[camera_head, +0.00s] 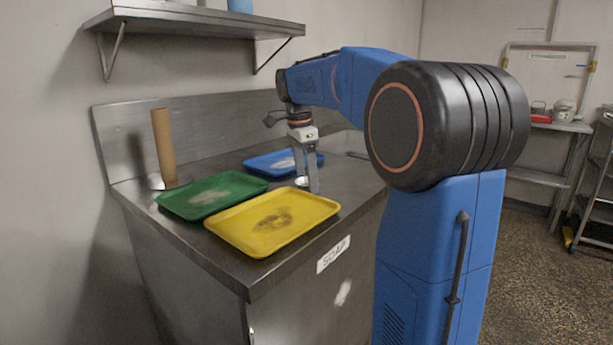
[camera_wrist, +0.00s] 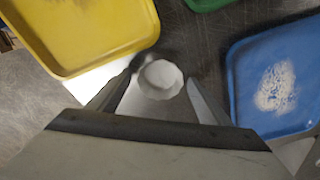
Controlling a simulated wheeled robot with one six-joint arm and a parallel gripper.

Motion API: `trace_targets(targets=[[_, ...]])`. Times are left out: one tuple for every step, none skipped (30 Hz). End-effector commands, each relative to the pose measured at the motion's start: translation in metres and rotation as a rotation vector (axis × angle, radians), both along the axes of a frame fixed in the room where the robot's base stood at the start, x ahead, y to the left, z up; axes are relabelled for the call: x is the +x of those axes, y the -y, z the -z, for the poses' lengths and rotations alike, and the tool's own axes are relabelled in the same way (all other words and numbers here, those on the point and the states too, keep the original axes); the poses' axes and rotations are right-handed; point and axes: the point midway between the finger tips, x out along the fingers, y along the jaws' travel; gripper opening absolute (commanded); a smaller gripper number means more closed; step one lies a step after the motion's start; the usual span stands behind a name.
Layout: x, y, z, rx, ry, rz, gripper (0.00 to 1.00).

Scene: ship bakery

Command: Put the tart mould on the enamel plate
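The tart mould (camera_wrist: 160,79) is a small, pale, fluted round cup. In the wrist view it sits between the two fingertips of my gripper (camera_wrist: 165,74), with a gap visible at the right finger. The gripper is open and points down at the counter. In the head view my gripper (camera_head: 307,184) is low over the counter, between the yellow and blue trays, and the mould (camera_head: 301,181) shows as a small white spot by its fingers.
The steel counter (camera_head: 235,255) carries a yellow tray (camera_head: 319,207), a green tray (camera_head: 240,181) and a blue tray (camera_head: 258,163), with pale or dark smudges. A brown upright roll (camera_head: 164,145) stands at the back left. A wall shelf (camera_head: 195,20) hangs above.

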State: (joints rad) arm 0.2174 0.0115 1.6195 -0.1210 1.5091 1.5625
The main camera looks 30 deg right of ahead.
Motion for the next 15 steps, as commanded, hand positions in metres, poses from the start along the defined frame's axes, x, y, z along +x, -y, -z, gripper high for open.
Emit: trace_targets(targets=[[0.0, 0.0, 0.0, 0.0, 0.0, 0.0, 0.72], [0.0, 0.0, 0.0, 0.0, 0.0, 0.0, 0.72], [0.0, 0.0, 0.0, 0.0, 0.0, 0.0, 0.72], [0.0, 0.0, 0.0, 0.0, 0.0, 0.0, 0.72], [0.0, 0.0, 0.0, 0.0, 0.0, 0.0, 0.72], [0.0, 0.0, 0.0, 0.0, 0.0, 0.0, 0.72], [0.0, 0.0, 0.0, 0.0, 0.0, 0.0, 0.72], [0.0, 0.0, 0.0, 0.0, 0.0, 0.0, 0.72], [0.0, 0.0, -0.002, 0.0, 0.0, 0.0, 0.72], [0.0, 0.0, -0.003, 0.0, 0.0, 0.0, 0.72], [0.0, 0.0, -0.005, 0.0, 0.001, 0.0, 0.72], [0.001, -0.001, -0.008, 0.0, 0.001, 0.0, 0.72], [0.001, -0.001, -0.011, 0.0, 0.002, 0.0, 0.72], [0.001, -0.001, -0.015, 0.0, 0.002, 0.0, 0.72], [0.001, -0.002, -0.021, 0.0, 0.002, 0.0, 0.72]])
